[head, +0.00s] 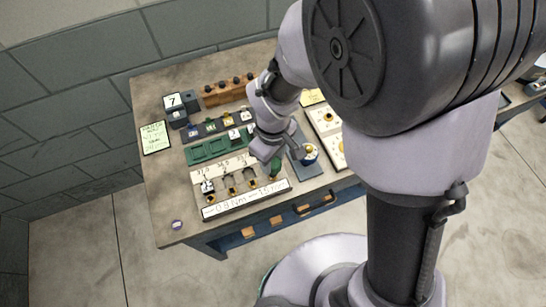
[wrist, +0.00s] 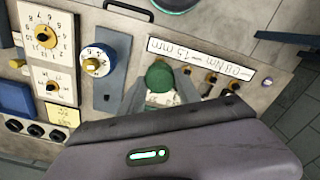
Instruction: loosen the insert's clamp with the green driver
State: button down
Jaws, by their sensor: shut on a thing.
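The green driver (head: 275,167) stands at the right end of a rack (head: 243,202) with a white strip reading about 0.8 Nm and 1.5 mm. My gripper (head: 269,154) is over it from above. In the wrist view, the round green driver head (wrist: 158,76) sits between the two grey fingers of my gripper (wrist: 159,92), which are shut on it. The driver's lower end is hidden, so I cannot tell whether it is clear of the rack. I cannot make out for certain which part is the insert's clamp.
A blue and white dial with a yellow knob (wrist: 96,60) stands on a grey plate (wrist: 109,88) close beside my gripper. Dial panels (wrist: 47,38) lie beyond it. A green tray (head: 207,149), wooden block (head: 228,91) and number 7 sign (head: 173,101) stand behind. The front left corner holds a small purple disc (head: 177,224).

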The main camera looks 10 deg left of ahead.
jog(key=shift+f+b, duration=0.85)
jog(key=shift+f, duration=0.1)
dwell(0.3)
jog(key=c, duration=1.6)
grip_release()
jog(key=shift+c, duration=0.2)
grip_shut()
jog(key=shift+r+n+p, duration=0.1)
jog(key=shift+n+p, duration=0.35)
jog(key=shift+n, duration=1.55)
